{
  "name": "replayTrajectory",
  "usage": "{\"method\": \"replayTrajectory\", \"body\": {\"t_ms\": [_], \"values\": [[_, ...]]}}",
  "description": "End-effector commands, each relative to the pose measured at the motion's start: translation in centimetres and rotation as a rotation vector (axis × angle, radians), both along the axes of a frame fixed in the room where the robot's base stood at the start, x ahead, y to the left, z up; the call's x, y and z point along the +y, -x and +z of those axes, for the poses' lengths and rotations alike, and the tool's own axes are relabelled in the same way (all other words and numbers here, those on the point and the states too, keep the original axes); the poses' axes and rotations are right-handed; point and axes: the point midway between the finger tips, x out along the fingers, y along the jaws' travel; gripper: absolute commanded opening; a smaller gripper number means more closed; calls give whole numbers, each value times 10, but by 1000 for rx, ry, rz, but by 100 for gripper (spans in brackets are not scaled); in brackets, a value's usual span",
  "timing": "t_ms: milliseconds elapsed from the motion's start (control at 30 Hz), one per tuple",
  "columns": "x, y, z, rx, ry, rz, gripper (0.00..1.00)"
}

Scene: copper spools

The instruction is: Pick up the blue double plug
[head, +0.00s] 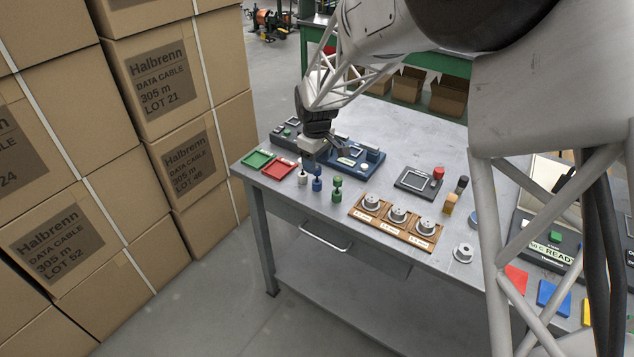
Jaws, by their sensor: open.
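The blue double plug (317,184) stands upright near the front edge of the grey table. It is between a white plug (303,179) on its left and a green double plug (337,189) on its right.
A green tray (257,151) and a red tray (267,170) lie left of the plugs. A blue fixture (372,157) stands close behind. A wooden rack (428,240) with metal spools is to the right. Stacked cartons (187,160) stand beyond the table's left end.

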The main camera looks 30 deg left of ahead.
Motion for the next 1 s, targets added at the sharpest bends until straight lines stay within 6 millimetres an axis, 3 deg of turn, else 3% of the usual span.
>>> {"method": "replayTrajectory", "body": {"t_ms": [367,733,1000], "values": [[0,0,-4,0,0,0,57],[-1,-1,-42,0,0,0,57],[-1,-1,-51,-1,-1,0,57]]}}
